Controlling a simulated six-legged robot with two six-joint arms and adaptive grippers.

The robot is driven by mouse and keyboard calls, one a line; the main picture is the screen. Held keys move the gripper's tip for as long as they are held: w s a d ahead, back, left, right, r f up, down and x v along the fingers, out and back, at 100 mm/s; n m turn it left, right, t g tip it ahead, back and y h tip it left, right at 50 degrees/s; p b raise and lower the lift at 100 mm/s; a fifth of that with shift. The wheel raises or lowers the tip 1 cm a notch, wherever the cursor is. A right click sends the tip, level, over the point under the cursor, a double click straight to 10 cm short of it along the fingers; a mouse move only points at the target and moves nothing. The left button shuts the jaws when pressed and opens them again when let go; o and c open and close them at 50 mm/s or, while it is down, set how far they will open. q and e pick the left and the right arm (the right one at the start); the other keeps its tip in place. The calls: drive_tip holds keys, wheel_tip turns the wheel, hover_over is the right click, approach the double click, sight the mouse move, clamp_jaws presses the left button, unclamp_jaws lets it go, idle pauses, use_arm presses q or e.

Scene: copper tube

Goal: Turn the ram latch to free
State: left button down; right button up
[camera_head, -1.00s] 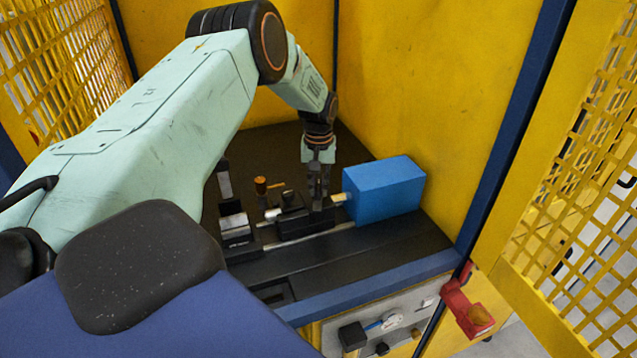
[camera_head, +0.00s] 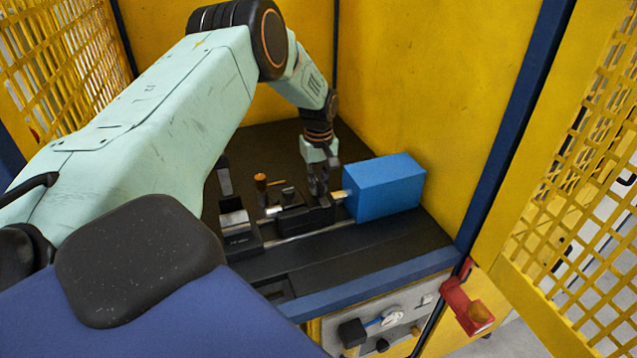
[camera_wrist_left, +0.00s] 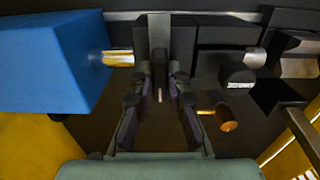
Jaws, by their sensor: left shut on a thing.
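My left gripper (camera_head: 319,192) points down over the black ram carriage (camera_head: 300,219), beside the blue block. In the left wrist view its fingers (camera_wrist_left: 160,82) are closed on a narrow dark upright piece, which appears to be the ram latch (camera_wrist_left: 159,40). The fingers cover much of that piece, so its exact angle is hard to tell. A shiny rod (camera_wrist_left: 118,58) runs from the blue block (camera_head: 384,188) towards the carriage. My right gripper is in neither view.
An orange-topped knob (camera_head: 260,183) stands left of the carriage and also shows in the left wrist view (camera_wrist_left: 226,121). A black clamp-like block (camera_head: 237,229) is further left. Yellow walls (camera_head: 430,80) enclose the bench. A red bracket (camera_head: 468,303) sits at the front right corner.

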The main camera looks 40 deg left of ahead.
sight(319, 182)
use_arm(q)
drive_tip(key=shift+w+r, duration=0.1)
drive_tip(key=c, duration=1.3)
unclamp_jaws()
wheel_tip(319, 182, up, 12)
drive_tip(key=shift+f, duration=0.1)
